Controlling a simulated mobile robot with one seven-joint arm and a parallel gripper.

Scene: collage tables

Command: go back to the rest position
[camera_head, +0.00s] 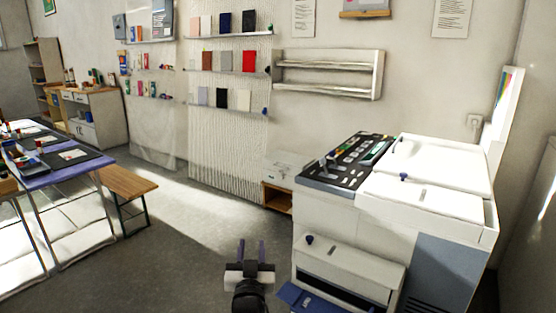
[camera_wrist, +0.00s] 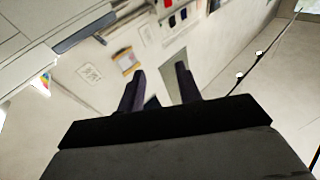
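My gripper (camera_head: 251,252) shows at the bottom middle of the head view, over the grey floor and left of the white machine. Its two dark purple fingers stand apart with a clear gap and nothing between them. In the wrist view my gripper (camera_wrist: 158,88) also has its fingers spread and empty, with the wall behind them. The fingers touch nothing that I can see.
A large white machine (camera_head: 424,199) with a dark control panel stands close on the right. A purple-topped table (camera_head: 62,176) and a wooden bench (camera_head: 128,182) stand on the left. Wall shelves (camera_head: 228,71) hold small coloured items. The floor (camera_head: 190,235) between is clear.

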